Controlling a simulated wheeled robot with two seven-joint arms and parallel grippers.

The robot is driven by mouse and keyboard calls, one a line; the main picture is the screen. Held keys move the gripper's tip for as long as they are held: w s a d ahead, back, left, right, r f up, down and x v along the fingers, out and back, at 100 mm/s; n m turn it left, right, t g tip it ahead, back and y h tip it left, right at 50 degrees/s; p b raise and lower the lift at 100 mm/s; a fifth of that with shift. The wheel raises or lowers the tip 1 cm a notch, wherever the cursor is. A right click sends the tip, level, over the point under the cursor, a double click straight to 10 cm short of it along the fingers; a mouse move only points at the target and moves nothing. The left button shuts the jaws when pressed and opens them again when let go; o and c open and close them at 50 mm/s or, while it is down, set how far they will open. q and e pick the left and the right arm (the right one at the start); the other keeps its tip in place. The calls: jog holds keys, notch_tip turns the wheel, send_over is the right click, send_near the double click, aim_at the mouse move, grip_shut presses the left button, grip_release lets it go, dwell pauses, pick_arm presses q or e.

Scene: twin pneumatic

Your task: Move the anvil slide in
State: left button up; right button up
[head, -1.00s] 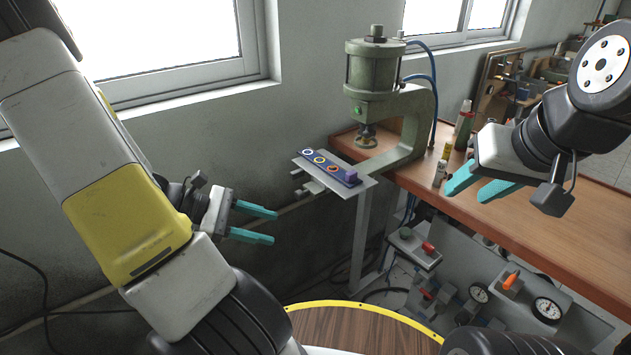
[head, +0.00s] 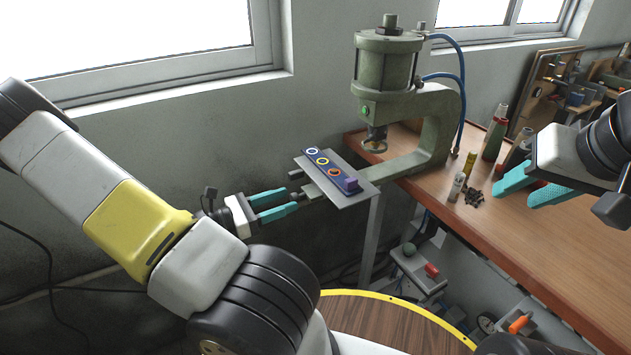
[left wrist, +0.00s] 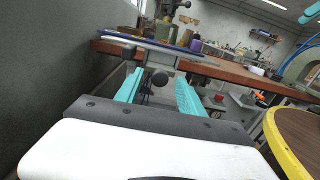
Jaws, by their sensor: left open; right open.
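The anvil slide is a grey plate (head: 348,199) reaching out left from under the green press (head: 386,75). It carries a blue strip (head: 327,171) with several coloured rings and a purple block. Dark knobs show at its left end in the head view, one of them the upper knob (head: 295,174). My left gripper (head: 291,199) is open, its teal fingertips at the slide's left end. In the left wrist view a round dark knob (left wrist: 159,78) lies between the open fingers; contact cannot be told. My right gripper (head: 512,196) is open and empty above the bench.
The wooden bench (head: 490,232) holds a white bottle (head: 456,187), a yellow tube and small dark pieces near the right gripper. A wall is behind the slide. A round yellow-rimmed table (head: 400,318) stands in front, with valves and a red knob below the bench.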

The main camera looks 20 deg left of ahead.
aim_at(291, 198)
pick_arm(q)
jog(key=shift+x, duration=1.75)
jog(key=shift+c, duration=0.3)
grip_shut()
